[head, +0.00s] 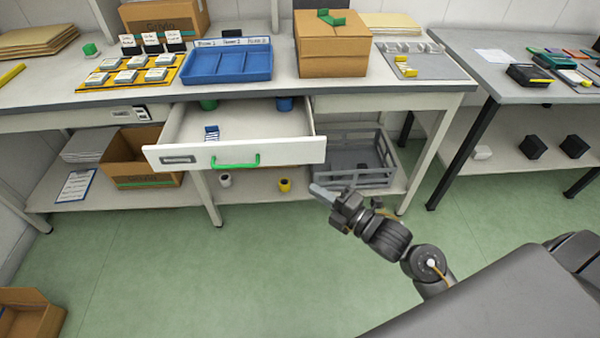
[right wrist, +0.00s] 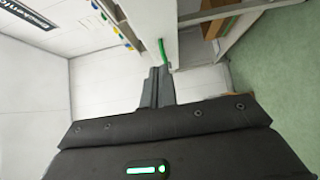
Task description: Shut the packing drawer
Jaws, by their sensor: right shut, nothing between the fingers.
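The packing drawer (head: 240,138) is pulled out from under the workbench in the head view. Its white front has a green bar handle (head: 236,162), and a small blue and white item (head: 212,132) lies inside. My right gripper (head: 318,190) is shut and empty, to the right of the drawer front and a little lower in the picture. In the right wrist view its closed fingers (right wrist: 158,86) point toward a white panel with a green strip. Whether they touch anything is not clear. My left gripper is not in view.
The workbench (head: 300,93) carries a blue divided tray (head: 228,64) and a cardboard box (head: 333,50). A grey crate (head: 352,160) stands on the lower shelf, right of the drawer. A second table (head: 470,60) stands at right.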

